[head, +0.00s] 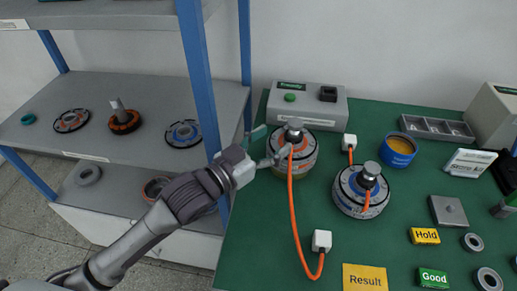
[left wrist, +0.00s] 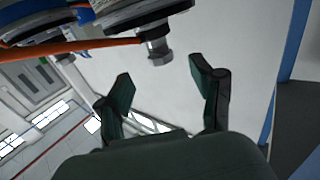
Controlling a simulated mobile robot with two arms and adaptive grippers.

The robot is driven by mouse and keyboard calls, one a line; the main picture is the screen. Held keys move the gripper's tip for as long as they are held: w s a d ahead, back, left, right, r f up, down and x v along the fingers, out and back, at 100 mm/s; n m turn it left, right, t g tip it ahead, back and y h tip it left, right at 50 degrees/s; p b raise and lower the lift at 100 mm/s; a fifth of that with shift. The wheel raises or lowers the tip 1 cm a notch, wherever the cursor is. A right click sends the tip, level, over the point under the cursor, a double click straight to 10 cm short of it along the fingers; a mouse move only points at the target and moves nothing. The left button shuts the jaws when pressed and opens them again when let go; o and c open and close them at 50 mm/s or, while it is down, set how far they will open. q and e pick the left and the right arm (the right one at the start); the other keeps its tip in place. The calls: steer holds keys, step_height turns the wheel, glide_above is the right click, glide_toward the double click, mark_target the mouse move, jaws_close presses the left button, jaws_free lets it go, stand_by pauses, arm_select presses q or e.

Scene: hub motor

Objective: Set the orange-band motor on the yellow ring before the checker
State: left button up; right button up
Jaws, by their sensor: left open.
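A motor with an orange band (head: 303,157) stands upright on the green table, right in front of the checker (head: 318,104), a grey box with a green button. Its silver shaft points up and an orange cable hangs from it. A yellowish edge shows low on its left; I cannot tell whether it is the yellow ring. My left gripper (head: 268,145) is open just left of this motor, near its top. In the left wrist view the open fingers (left wrist: 163,85) are empty, with a motor shaft (left wrist: 158,50) beyond them. My right gripper is not in view.
A second motor (head: 352,205) stands to the right. White plugs (head: 321,240) and orange cables lie on the table. A blue tin (head: 398,150), a grey divided tray (head: 437,128) and sign blocks (head: 366,278) are farther right. A blue shelf post (head: 197,75) rises close to my left arm.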

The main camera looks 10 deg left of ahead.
arm_select(q)
steer(key=v, duration=0.4)
stand_by(0.4)
